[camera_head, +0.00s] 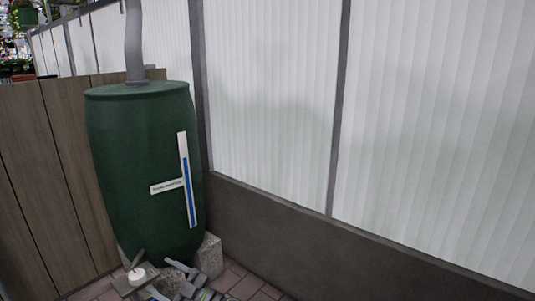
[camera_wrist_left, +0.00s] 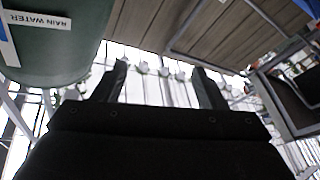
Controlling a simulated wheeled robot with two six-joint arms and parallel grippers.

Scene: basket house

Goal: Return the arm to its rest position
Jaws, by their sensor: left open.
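My left gripper shows low in the head view (camera_head: 187,277), in front of the foot of a green rain barrel (camera_head: 140,150). In the left wrist view its two dark fingers (camera_wrist_left: 163,84) stand wide apart with nothing between them. The barrel's edge shows at the upper left of that view, with a label reading "RAIN WATER" (camera_wrist_left: 38,20). Most of the left arm is outside the head view. My right gripper is in neither view.
The barrel stands on a rough stone block (camera_head: 211,254). A brown wooden fence (camera_head: 45,180) is on the left, and a translucent panel wall (camera_head: 430,120) with a dark base runs along the right. A small white round thing (camera_head: 137,275) is beside the gripper. Brick paving (camera_head: 245,283) shows below.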

